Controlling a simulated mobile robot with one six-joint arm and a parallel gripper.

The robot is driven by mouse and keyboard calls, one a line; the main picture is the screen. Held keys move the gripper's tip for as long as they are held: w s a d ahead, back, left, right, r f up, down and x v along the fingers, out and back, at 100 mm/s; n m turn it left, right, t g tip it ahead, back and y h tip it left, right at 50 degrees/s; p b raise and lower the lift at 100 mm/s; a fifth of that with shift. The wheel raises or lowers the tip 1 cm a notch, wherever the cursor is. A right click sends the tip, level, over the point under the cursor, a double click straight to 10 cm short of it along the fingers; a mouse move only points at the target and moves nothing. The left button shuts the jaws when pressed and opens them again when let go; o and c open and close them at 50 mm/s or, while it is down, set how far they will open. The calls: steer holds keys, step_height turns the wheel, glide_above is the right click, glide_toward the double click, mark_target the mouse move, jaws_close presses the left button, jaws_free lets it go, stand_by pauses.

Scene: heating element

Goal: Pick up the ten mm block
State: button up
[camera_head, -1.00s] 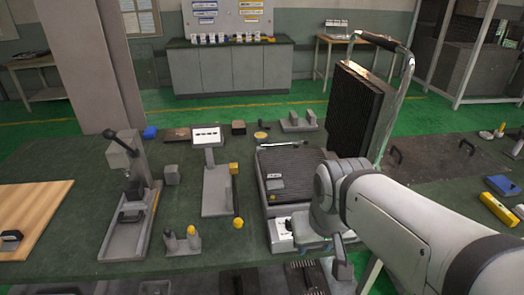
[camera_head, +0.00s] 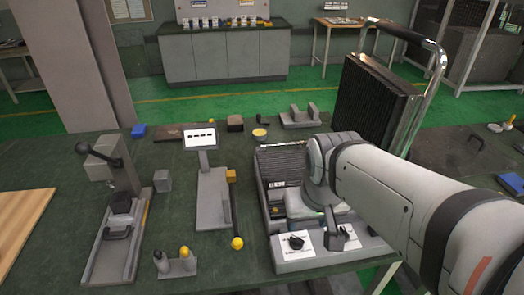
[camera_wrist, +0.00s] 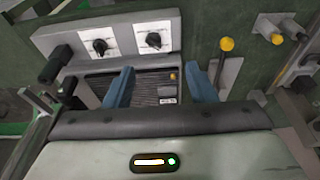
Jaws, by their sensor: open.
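No block marked ten mm can be made out. A small plain grey block (camera_head: 162,181) stands on the bench beside the lever press; its size cannot be read. My gripper (camera_wrist: 160,84) is open, with its two blue fingers apart above the dark ribbed plate (camera_wrist: 140,88) of the heating device. Nothing shows held between the fingers. The grey block is well to the left of my gripper in the head view. In the head view, my arm hides the fingers and part of the ribbed plate (camera_head: 280,162).
The device's black ribbed lid (camera_head: 372,105) stands upright behind my arm. Its front panel (camera_head: 300,258) carries two knobs. A lever press (camera_head: 112,215), a stand with a yellow-ended rod (camera_head: 237,212) and a small yellow-topped holder (camera_head: 178,265) occupy the left. Bare bench lies between them.

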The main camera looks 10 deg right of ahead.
steer(key=o, duration=0.6)
steer(key=w+g, duration=0.1)
steer(key=w, duration=1.4)
steer(key=shift+f, duration=0.35)
steer(key=g, duration=0.2)
glide_above(276, 180)
steer(key=f, duration=0.7)
steer(key=shift+s+d+f, duration=0.15)
steer(key=shift+d, duration=0.1)
steer(key=shift+f, duration=0.35)
steer(key=shift+a+f+p, duration=0.2)
steer(key=shift+f+p, duration=0.6)
steer(key=shift+f, duration=2.9)
